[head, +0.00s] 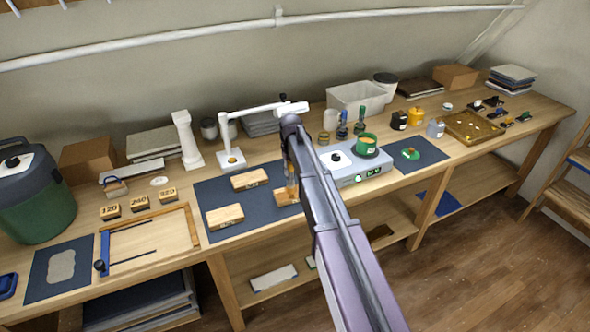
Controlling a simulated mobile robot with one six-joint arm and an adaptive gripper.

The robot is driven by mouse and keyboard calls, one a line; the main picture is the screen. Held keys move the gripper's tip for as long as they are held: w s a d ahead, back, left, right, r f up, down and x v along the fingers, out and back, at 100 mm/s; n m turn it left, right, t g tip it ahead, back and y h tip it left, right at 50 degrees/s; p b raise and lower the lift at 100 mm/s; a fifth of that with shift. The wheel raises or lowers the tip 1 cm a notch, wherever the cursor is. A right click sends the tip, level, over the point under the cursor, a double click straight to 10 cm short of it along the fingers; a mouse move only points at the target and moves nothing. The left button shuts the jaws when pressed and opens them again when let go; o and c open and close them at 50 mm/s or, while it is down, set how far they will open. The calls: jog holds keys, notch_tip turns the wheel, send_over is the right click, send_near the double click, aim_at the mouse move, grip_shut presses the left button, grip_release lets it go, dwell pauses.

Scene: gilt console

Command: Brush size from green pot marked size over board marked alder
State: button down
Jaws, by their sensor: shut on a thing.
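My gripper (290,178), partly hidden by my arm, is shut on a slim tan and brown thing, seemingly the brush (291,188). It is over or against a small wooden board (284,198) at the right of a dark mat; contact cannot be told. Two more boards lie on this mat, one behind (249,179) and one in front (225,216). Their markings are too small to read, so I cannot tell which is alder.
A white jointed stand (231,150) rises behind the mat (210,190). A wooden frame (150,246) and numbered blocks (139,202) lie left. A green lid-like thing (410,154) sits on the right mat (428,157). Dark bottles (359,128) stand behind the hot plate.

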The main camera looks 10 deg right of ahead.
jog(key=shift+a, duration=0.2)
dwell(0.3)
jog(key=shift+s+a, duration=0.2)
jog(key=shift+a, duration=0.7)
jog(key=shift+s+a, duration=0.2)
jog(key=shift+a, duration=0.7)
jog(key=shift+w+a, duration=0.1)
jog(key=shift+w, duration=0.7)
jog(key=shift+w+d, duration=0.2)
jog(key=shift+d, duration=0.75)
jog(key=shift+w+d, duration=0.15)
jog(key=shift+d, duration=0.8)
jog(key=shift+w+d, duration=0.2)
jog(key=shift+d, duration=0.75)
jog(key=shift+w+d, duration=0.15)
jog(key=shift+d, duration=0.8)
jog(key=shift+d, duration=0.1)
